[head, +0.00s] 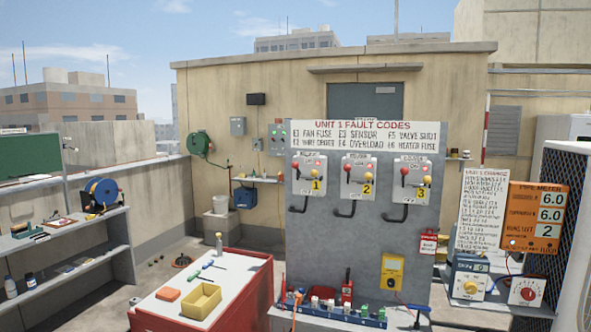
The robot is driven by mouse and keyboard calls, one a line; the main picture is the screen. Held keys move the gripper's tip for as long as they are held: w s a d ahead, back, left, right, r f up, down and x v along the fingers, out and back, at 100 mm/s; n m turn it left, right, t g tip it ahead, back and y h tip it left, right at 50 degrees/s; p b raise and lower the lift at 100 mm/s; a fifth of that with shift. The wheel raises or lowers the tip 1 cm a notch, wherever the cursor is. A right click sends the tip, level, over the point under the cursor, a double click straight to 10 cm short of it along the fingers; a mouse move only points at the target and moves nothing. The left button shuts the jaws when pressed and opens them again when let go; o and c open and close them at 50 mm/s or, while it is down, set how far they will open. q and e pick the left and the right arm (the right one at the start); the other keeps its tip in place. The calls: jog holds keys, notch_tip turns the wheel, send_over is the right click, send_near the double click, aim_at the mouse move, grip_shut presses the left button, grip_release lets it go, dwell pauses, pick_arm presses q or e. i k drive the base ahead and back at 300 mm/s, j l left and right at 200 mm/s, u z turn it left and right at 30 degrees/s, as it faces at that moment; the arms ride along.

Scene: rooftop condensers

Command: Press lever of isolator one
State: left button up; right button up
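Isolator one (309,175) is a light grey box marked with a yellow "1" on the upper left of a grey panel (340,245). A small red-knobbed lever (309,163) is on its front. Neither of my grippers is in view.
A red cart (235,270) with a yellow tray (201,301) and tools stands left of the panel. A ledge at the panel's foot holds a blue rack (335,316) of small parts. An orange meter (534,218) and a blue instrument (469,278) are at right.

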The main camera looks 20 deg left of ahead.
aim_at(294, 165)
jog(key=i+l, duration=0.1)
jog(key=i, duration=0.3)
jog(key=i+l+u, duration=0.1)
jog(key=i, duration=0.35)
